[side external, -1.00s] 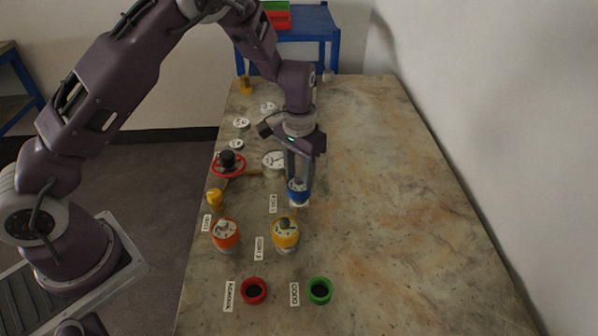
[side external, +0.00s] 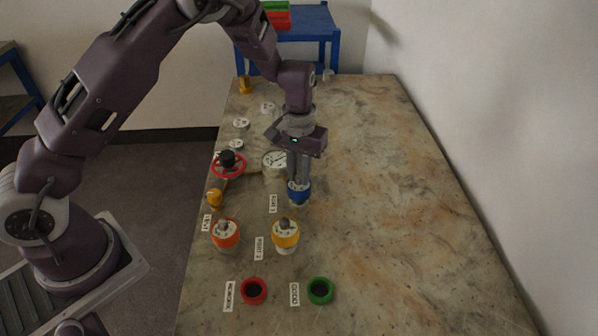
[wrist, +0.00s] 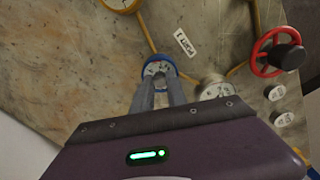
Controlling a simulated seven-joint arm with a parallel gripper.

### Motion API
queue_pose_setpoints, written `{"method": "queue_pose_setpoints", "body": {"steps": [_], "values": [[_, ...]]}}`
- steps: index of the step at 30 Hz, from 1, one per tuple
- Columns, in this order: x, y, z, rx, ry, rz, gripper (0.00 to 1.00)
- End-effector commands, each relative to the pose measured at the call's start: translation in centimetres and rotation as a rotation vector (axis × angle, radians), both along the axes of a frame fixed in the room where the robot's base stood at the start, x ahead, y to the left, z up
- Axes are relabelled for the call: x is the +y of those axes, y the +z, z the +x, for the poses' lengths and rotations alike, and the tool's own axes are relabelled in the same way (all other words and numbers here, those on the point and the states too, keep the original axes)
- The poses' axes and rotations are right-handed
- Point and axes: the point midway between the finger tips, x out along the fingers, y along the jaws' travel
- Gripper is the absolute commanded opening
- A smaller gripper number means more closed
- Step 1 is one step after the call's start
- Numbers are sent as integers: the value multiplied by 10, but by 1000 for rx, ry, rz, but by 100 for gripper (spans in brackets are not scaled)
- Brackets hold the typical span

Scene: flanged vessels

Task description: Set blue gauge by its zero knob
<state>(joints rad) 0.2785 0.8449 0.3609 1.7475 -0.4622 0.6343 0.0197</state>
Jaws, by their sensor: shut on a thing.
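The blue gauge (side external: 299,193) stands on the stone-look table, with part of its white dial showing in the wrist view (wrist: 158,66). My gripper (side external: 299,182) points down over it, its fingers closed together at the middle of the dial. In the wrist view my fingertips (wrist: 160,74) are shut on the zero knob, which they hide almost wholly. The needle's reading is too small to tell.
A yellow gauge (side external: 286,233) and an orange gauge (side external: 226,234) stand nearer the camera. A red handwheel (side external: 228,163) and a white gauge (side external: 274,160) stand behind, left. The table's right side is clear.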

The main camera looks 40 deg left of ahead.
Motion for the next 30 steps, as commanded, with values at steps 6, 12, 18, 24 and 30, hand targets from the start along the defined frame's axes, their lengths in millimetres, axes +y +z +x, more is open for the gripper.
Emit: {"method": "queue_pose_setpoints", "body": {"steps": [6, 12, 18, 24, 30], "values": [[0, 0, 0, 0, 205, 0, 0], [0, 0, 0, 0, 382, 0, 0], [0, 0, 0, 0, 531, 0, 0], [0, 0, 0, -1, 635, 0, 0], [0, 0, 0, -1, 694, 0, 0]]}}
